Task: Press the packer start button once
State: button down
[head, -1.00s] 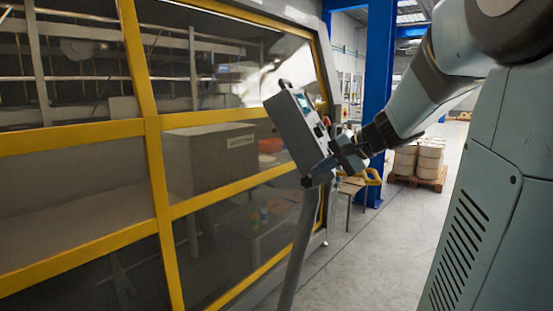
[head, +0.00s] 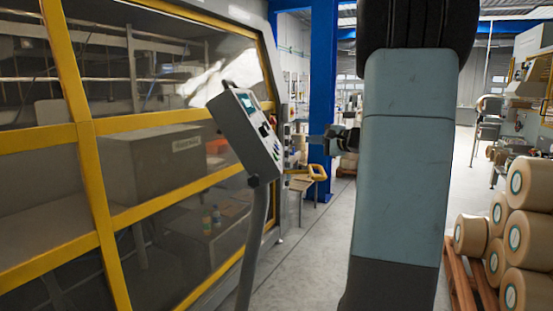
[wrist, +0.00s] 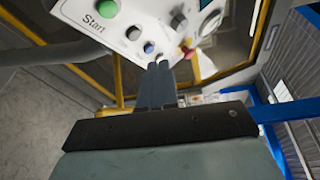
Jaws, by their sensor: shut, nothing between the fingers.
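The control panel (head: 248,130) is a grey tilted box on a curved post in front of the machine. In the wrist view the panel face (wrist: 120,30) shows a green button (wrist: 107,8) beside the printed word "Start". A pale button (wrist: 133,32), a blue button (wrist: 149,47), a black switch (wrist: 178,20) and a red knob (wrist: 187,47) follow along it. My gripper (wrist: 160,66) is shut and empty, its tips nearest the blue button and away from the green one. In the head view my gripper (head: 312,138) is right of the panel. Contact cannot be told.
The packer's yellow-framed glass guard (head: 90,190) fills the left. A blue column (head: 322,90) stands behind the panel. Stacked rolls (head: 528,230) on a wooden pallet (head: 462,280) are at the right. Grey floor (head: 310,250) is open between the panel post and my arm.

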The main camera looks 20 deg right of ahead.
jog(key=w+a+f, duration=0.3)
jog(key=a+f, duration=0.1)
jog(key=a, duration=0.3)
jog(key=shift+w+f, duration=0.2)
dwell(2.3)
jog(key=shift+w+a+f, duration=0.15)
jog(key=shift+w+a, duration=0.05)
jog(key=shift+a, duration=0.05)
jog(key=shift+w+a+f, duration=0.1)
jog(key=shift+a+f, duration=0.1)
jog(key=shift+a, duration=0.1)
dwell(0.8)
jog(key=shift+d+r, duration=0.1)
dwell(0.4)
jog(key=shift+s+d+r, duration=0.3)
jog(key=shift+d, duration=0.2)
jog(key=d, duration=0.1)
jog(key=s+d+r, duration=0.2)
jog(key=d, duration=0.1)
jog(key=shift+r, duration=0.25)
dwell(0.3)
